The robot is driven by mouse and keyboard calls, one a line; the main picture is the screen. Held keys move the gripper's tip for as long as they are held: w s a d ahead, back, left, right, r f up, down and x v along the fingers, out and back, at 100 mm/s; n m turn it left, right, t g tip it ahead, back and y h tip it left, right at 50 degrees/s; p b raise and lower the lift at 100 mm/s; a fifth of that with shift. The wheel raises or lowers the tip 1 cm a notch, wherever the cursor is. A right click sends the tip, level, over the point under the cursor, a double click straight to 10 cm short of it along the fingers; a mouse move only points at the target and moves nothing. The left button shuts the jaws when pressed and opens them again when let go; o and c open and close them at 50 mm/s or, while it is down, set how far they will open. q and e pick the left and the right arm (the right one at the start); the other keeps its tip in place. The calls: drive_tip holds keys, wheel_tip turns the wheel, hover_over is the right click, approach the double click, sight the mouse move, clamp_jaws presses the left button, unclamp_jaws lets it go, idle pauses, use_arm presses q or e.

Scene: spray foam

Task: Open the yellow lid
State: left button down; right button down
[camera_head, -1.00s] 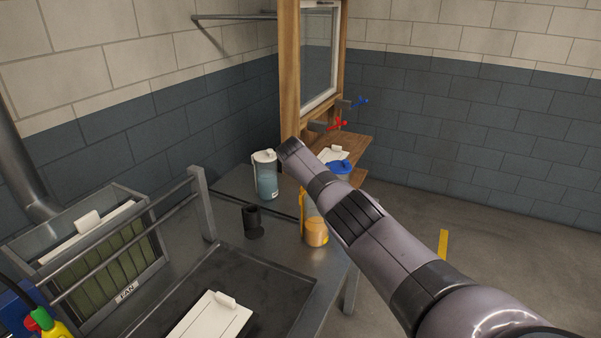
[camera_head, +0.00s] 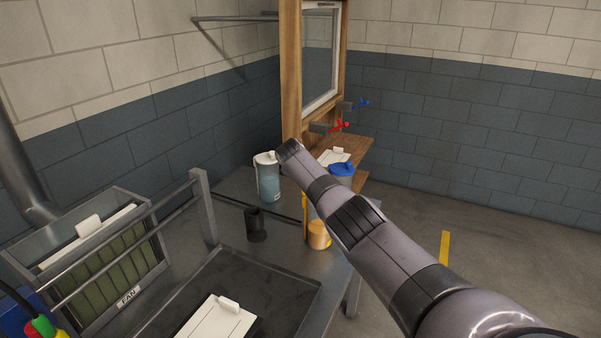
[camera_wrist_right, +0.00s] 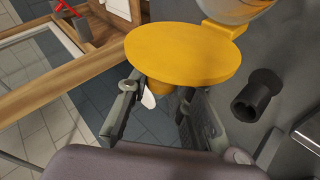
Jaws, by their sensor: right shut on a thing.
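The yellow lid (camera_wrist_right: 185,52) shows in the right wrist view as a flat round disc in front of my right gripper (camera_wrist_right: 165,108). A yellow piece at its upper right runs to a clear vessel (camera_wrist_right: 238,8), only partly in frame. My right gripper's fingers stand on both sides of a yellow knob (camera_wrist_right: 163,90) under the disc and are shut on it. In the head view the yellow container (camera_head: 319,235) stands near the table's right edge, partly behind my right arm. My left gripper is out of view.
A white-lidded pitcher (camera_head: 268,180) and a black cylindrical holder (camera_head: 255,222) stand left of the container. A blue-lidded container (camera_head: 342,170) is behind my arm. A metal rail (camera_head: 120,245) and a fan box (camera_head: 100,262) are at left.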

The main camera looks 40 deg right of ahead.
drive_tip(key=c, duration=1.4)
unclamp_jaws()
drive_tip(key=shift+w+a+f, duration=0.2)
drive_tip(key=shift+w+a, duration=0.05)
drive_tip(key=shift+s+d+r, duration=0.1)
drive_tip(key=shift+s, duration=0.05)
drive_tip(key=shift+s+a+r, duration=0.25)
drive_tip(key=shift+r, duration=0.1)
drive_tip(key=v, duration=1.1)
